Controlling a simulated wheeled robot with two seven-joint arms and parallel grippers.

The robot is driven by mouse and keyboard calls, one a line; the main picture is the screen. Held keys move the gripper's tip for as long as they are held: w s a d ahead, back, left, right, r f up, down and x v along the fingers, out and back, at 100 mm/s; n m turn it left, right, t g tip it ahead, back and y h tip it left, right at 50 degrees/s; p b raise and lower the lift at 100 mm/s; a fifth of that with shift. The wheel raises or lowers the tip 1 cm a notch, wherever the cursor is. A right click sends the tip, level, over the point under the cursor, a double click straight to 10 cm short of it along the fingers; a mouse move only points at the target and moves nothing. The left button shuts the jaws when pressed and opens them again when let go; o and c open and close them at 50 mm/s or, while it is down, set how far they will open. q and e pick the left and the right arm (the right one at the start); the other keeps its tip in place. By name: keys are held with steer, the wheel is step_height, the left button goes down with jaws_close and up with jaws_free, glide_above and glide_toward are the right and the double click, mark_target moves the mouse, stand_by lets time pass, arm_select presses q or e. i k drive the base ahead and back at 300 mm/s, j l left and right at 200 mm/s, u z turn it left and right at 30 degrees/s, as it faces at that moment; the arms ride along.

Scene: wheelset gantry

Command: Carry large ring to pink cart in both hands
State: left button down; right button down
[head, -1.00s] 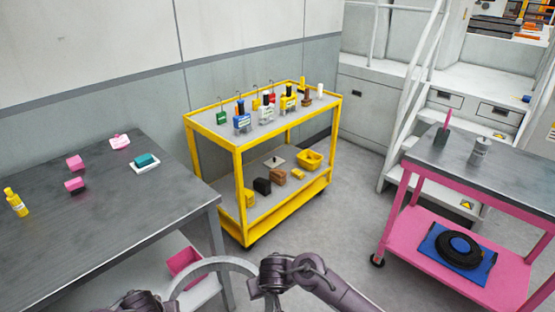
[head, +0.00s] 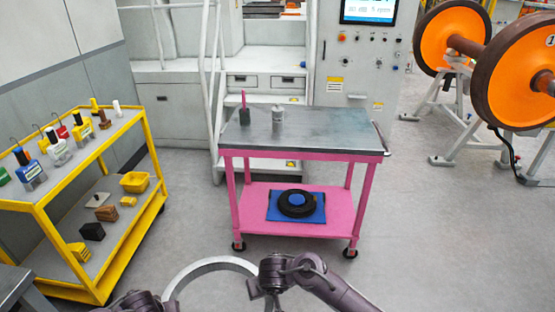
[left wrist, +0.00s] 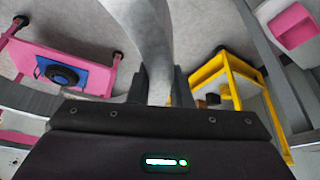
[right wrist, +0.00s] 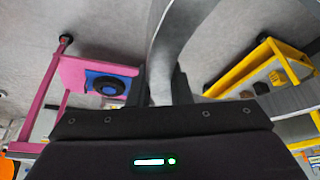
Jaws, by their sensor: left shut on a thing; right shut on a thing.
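The large ring (head: 212,264) is a grey metal hoop at the bottom of the head view, held between my two arms. Only its upper arc shows there. My left gripper (left wrist: 157,88) is shut on the ring, which runs up between its fingers in the left wrist view. My right gripper (right wrist: 162,90) is shut on the ring (right wrist: 178,40) in the right wrist view. The pink cart (head: 232,190) stands ahead, apart from the ring. Its grey top (head: 330,128) carries a pink-handled tool and a grey canister. Its lower shelf holds a black round part on a blue mat.
A yellow cart (head: 120,250) with bottles and small blocks stands at the left. Steps and a handrail (head: 213,80) rise behind the pink cart. An orange-wheeled wheelset (head: 510,75) on a stand is at the right. The grey floor before the pink cart is clear.

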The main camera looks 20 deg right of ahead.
mark_target(335, 126)
steer(key=i+l+z, duration=0.2)
steer(key=z, duration=0.2)
steer(key=i+l+z, duration=0.2)
steer(key=z, duration=0.2)
steer(key=i+l, duration=0.2)
steer(key=i, duration=0.15)
steer(key=i+l, duration=0.2)
steer(key=i, duration=0.2)
steer(key=i+l, duration=0.2)
steer(key=i, duration=0.15)
